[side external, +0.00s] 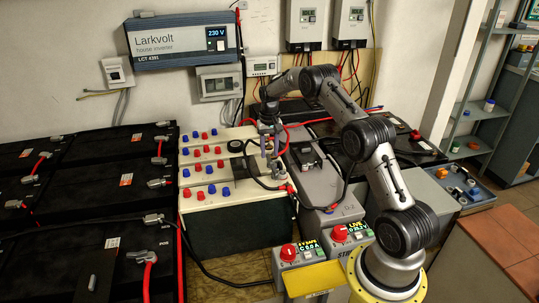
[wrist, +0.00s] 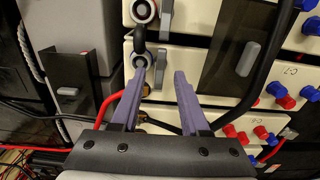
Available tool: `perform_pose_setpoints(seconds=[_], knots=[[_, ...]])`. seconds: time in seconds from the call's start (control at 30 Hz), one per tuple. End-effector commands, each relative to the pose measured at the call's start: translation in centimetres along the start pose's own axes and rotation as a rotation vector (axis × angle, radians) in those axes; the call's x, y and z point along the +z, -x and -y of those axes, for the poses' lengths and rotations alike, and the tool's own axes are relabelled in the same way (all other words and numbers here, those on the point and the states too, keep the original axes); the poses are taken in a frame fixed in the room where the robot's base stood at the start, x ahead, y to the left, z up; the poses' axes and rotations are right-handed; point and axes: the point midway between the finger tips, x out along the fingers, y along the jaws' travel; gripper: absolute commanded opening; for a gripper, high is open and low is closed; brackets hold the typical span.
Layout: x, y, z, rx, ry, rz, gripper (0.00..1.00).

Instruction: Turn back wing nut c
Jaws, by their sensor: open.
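My gripper (wrist: 170,68) is open, with two purple fingers apart and nothing held between them. In the side external view my gripper (side external: 268,132) is over the right end of the cream-topped batteries (side external: 212,205). In the wrist view, round grey terminal rings (wrist: 143,10) joined by a dark link lie on the cream top. The lower ring is partly behind my left finger. A small brass-coloured piece (wrist: 147,89) shows beside that finger, partly hidden. I cannot tell which part is wing nut c.
Red and blue caps (wrist: 270,96) stand to the right. A black cable (wrist: 262,80) and a red cable (wrist: 112,103) run near my fingers. A grey box (side external: 315,180) adjoins the batteries, and meters with red knobs (side external: 288,253) stand in front.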

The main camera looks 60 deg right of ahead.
Motion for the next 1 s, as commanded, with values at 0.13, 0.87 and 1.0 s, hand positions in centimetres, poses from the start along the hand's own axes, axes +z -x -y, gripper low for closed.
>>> perform_pose_setpoints(seconds=[0.13,0.87,1.0], knots=[[-0.1,3.3,0.0,-0.001,0.0,-0.006,0.45],[0.0,12.0,0.0,0.0,0.001,-0.001,0.45],[0.0,12.0,0.0,0.0,0.001,-0.001,0.45]])
